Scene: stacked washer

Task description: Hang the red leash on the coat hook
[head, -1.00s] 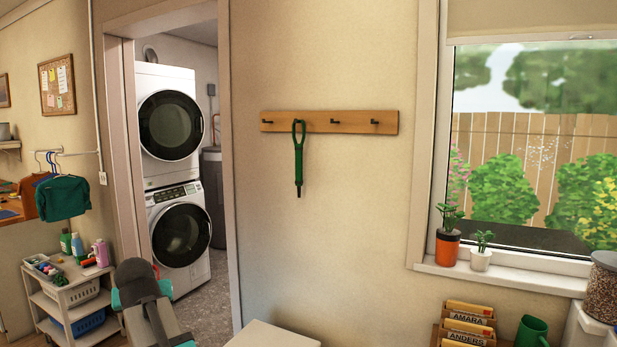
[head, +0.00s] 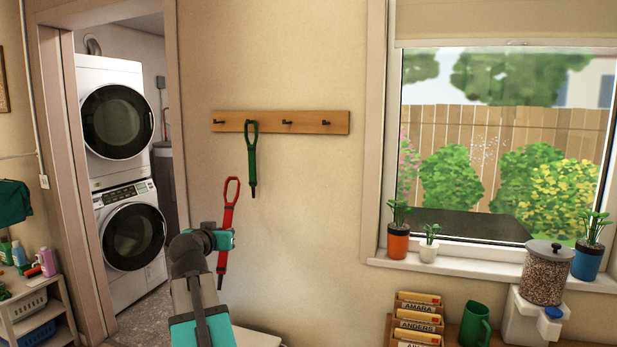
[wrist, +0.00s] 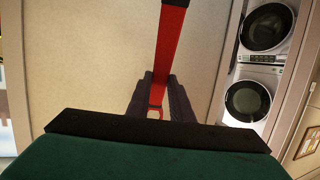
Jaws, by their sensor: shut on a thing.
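The red leash (head: 231,192) is held upright in the head view, its loop at the top and its lower end (head: 222,262) hanging below my wrist. My gripper (wrist: 160,82) is shut on its strap (wrist: 171,35) in the wrist view; my arm hides the grip in the head view. The wooden coat rack (head: 268,126) is on the wall, above and right of the leash, with several dark hooks. Its leftmost hook (head: 218,122) and the two right hooks (head: 287,122) are bare. The red loop appears below the rack, apart from it.
A green leash (head: 252,160) hangs on the second hook from the left, close to the right of the red loop. A doorway with a stacked washer (head: 130,225) is at left. A window sill with plants (head: 398,230) is at right.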

